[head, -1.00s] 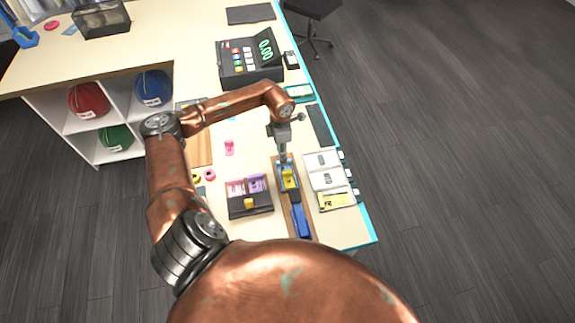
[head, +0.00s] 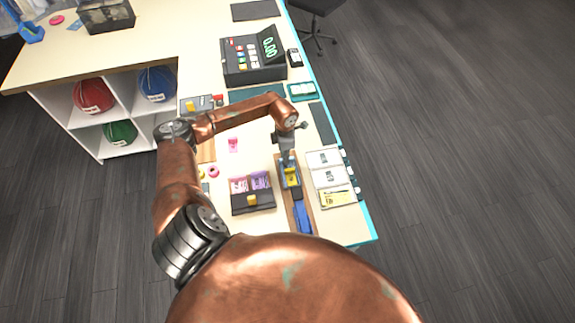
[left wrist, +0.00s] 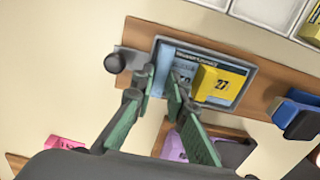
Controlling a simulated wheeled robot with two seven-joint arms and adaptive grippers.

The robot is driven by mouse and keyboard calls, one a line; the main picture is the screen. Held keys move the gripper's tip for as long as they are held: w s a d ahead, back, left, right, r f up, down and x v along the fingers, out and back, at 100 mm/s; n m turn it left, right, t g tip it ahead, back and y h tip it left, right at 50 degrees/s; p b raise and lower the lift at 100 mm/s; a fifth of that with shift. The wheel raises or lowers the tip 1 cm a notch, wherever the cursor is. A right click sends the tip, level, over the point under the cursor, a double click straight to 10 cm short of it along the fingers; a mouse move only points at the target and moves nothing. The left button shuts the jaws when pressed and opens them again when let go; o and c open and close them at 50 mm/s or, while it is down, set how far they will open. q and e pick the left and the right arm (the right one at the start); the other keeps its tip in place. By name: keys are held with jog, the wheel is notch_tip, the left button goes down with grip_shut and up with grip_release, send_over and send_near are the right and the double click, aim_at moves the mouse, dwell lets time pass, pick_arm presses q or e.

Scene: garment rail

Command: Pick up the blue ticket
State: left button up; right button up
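The blue ticket (left wrist: 174,64) lies in a grey-rimmed holder on a wooden board in the left wrist view. A yellow piece marked 27 (left wrist: 220,83) covers part of its right side. My left gripper (left wrist: 159,84) is open, its two green fingers apart at the ticket's lower left edge, with nothing seen between them. I cannot tell whether the fingertips touch the ticket. In the head view my left gripper (head: 288,158) points down over the board, hiding much of the ticket. My right gripper is in neither view.
A dark tray with pink and purple tickets (head: 252,198) stands left of the board. White cards (head: 326,172) lie to its right, near the table edge. A blue-handled tool (head: 303,218) is on the board's near end. A cash register (head: 252,66) stands farther back.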

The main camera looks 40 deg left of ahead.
pick_arm(q)
jog(key=shift+c, duration=1.4)
grip_shut()
jog(key=shift+w+r, duration=0.1)
jog(key=shift+r, duration=0.05)
jog(key=shift+r+b, duration=0.5)
jog(key=shift+r, duration=0.05)
jog(key=s+a+r, duration=0.2)
jog(key=s+r, duration=1.2)
jog(key=r, duration=0.2)
jog(key=shift+a+r+b, duration=0.2)
jog(key=shift+r+b, duration=0.1)
jog(key=shift+b, duration=0.15)
